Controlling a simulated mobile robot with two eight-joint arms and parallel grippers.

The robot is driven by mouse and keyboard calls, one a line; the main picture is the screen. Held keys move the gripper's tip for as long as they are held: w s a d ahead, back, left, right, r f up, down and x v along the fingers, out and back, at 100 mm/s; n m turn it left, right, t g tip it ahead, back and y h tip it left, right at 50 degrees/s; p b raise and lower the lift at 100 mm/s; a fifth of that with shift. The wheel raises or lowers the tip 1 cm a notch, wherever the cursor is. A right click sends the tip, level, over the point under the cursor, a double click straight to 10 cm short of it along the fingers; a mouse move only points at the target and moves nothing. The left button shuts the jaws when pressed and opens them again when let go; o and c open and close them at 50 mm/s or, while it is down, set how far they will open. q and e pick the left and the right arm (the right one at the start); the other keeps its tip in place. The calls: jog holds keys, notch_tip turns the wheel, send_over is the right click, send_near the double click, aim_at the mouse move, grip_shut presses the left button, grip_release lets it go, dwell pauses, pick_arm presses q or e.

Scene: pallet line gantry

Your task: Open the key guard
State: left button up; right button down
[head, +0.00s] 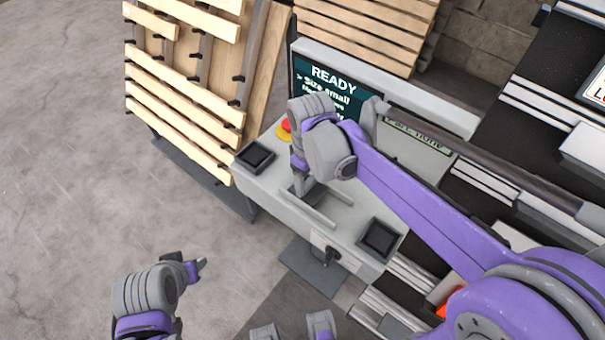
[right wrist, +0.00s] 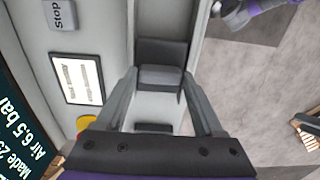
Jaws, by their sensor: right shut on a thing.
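My right gripper (head: 327,212) reaches down over the top of the grey console (head: 337,262). Its two grey fingers also show in the right wrist view (right wrist: 162,80). They are shut on a dark grey box-like piece, which I take to be the key guard (right wrist: 160,76). It has a darker upper panel and a lighter lower face; I cannot tell how far its cover is tilted. In the head view my wrist and fingers cover part of the console top. My left gripper (head: 198,267) hangs at the lower left, away from the console; its fingers are too unclear to judge.
A screen (head: 318,76) reading READY stands behind my right arm. A red button (head: 284,126) on yellow and a black square unit (head: 255,157) are on the console's left end. Wooden pallets (head: 185,95) stand left; floor there is clear.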

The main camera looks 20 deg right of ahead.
send_over(326, 206)
jog(key=shift+s+d, duration=0.1)
jog(key=shift+s, duration=0.05)
grip_release()
jog(key=shift+r, duration=0.15)
notch_tip(326, 206, up, 11)
jog(key=p, duration=0.1)
jog(key=shift+f, duration=0.2)
dwell(0.6)
